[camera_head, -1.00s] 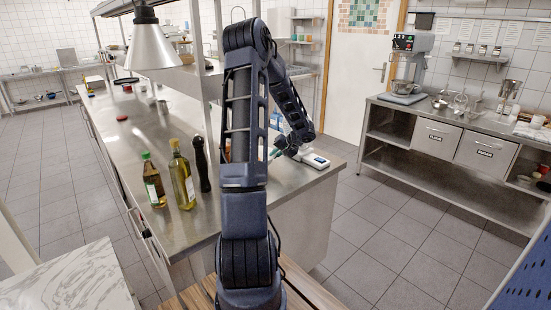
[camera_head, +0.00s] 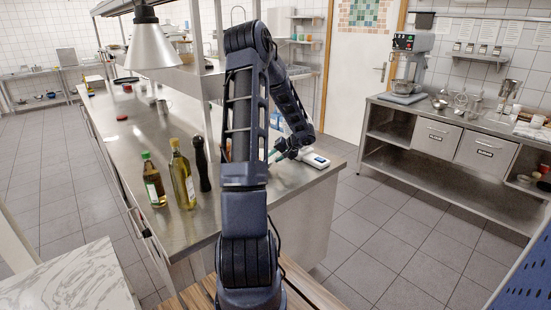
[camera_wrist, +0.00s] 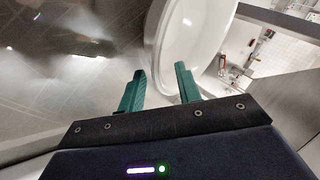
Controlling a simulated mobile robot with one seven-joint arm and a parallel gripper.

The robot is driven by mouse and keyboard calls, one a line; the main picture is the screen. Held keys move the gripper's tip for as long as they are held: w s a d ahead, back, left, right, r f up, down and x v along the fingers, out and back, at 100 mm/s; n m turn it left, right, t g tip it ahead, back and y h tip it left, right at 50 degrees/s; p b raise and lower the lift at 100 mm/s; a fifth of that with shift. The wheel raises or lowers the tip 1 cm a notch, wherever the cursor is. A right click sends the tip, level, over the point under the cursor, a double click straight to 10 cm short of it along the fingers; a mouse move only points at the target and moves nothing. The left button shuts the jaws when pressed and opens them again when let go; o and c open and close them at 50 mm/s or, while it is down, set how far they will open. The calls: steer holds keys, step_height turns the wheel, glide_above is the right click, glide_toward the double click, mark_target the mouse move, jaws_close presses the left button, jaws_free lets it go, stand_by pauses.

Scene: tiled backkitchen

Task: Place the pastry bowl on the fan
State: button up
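The white pastry bowl (camera_wrist: 192,38) is large at the top of the wrist view, tipped on its side in that picture. My gripper (camera_wrist: 160,72) has its two green fingers apart, with the bowl's near edge just ahead of the gap; I cannot tell whether they touch. In the head view my gripper (camera_head: 273,157) is low over the right end of the steel counter, partly behind my arm. I cannot identify a fan in either view.
Oil bottles (camera_head: 182,178) and a dark mill (camera_head: 201,165) stand left of my arm. A steel side table (camera_head: 440,115) with a mixer (camera_head: 404,70) is at right.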

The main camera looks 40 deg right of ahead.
steer(key=v, duration=1.2)
steer(key=w+a+r+n+t+h, duration=0.25)
steer(key=w+a+r+h, duration=0.2)
steer(key=w+r, duration=0.6)
steer(key=w+a+r+h, duration=0.1)
steer(key=a+r+h, duration=0.3)
steer(key=a+r, duration=0.6)
steer(key=s+a+f+n+g+y, duration=0.1)
steer(key=s+a+n+g, duration=0.1)
steer(key=s+a, duration=0.6)
steer(key=s+a+f+n+g+y, duration=0.1)
steer(key=s+a, duration=0.7)
steer(key=a, duration=0.8)
steer(key=s+a+f+n+g+y, duration=0.1)
steer(key=s+a+n+g+y, duration=0.2)
steer(key=s+a, duration=0.5)
steer(key=a, duration=0.4)
steer(key=shift+s+a+f+n, duration=0.2)
steer(key=shift+a+f+n, duration=0.1)
steer(key=shift+a+n, duration=0.1)
steer(key=shift+g+y, duration=0.25)
